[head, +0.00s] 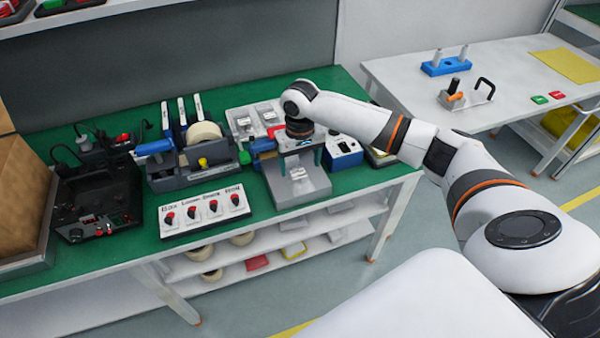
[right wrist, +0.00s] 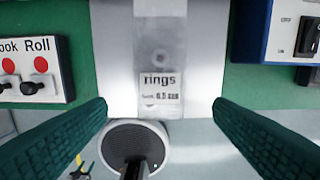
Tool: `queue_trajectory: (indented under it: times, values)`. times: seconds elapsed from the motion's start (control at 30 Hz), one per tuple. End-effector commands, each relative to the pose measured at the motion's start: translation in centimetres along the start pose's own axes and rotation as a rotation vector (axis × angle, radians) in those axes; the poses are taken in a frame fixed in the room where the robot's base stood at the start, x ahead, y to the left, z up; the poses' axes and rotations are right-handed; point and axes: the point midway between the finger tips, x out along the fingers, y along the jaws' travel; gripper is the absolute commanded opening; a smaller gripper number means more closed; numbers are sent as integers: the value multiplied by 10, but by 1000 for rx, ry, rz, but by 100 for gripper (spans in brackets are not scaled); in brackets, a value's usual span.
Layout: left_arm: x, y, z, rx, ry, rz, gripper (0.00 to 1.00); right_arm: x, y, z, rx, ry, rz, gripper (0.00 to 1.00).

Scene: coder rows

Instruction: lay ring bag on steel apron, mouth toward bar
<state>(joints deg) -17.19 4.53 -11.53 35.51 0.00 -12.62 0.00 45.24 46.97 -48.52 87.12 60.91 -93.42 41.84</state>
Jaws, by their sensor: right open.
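The ring bag (right wrist: 160,60) is a clear flat bag with a white label reading "rings". It lies on the steel apron (right wrist: 112,45), label end toward the front edge. In the head view the ring bag (head: 297,174) shows on the apron (head: 316,184) in front of the sealer. In the head view the right gripper (head: 300,158) is above the apron. My left gripper is not in view.
A white panel with red knobs (head: 205,211) stands left of the apron. A blue box with switches (head: 343,152) stands right of it. A tape dispenser (head: 195,150) and black devices (head: 95,195) fill the left of the green bench. A white table stands at right.

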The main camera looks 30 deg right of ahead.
Motion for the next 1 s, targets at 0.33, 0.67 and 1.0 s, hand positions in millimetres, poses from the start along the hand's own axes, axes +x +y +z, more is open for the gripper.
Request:
queue_trajectory:
  times: [0.33,0.67,1.0]
  values:
    - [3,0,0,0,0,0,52,-61,1,1,-1,-2,1,76]
    - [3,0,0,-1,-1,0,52,-70,0,0,0,1,1,76]
    - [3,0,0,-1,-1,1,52,-69,0,0,-1,1,0,76]
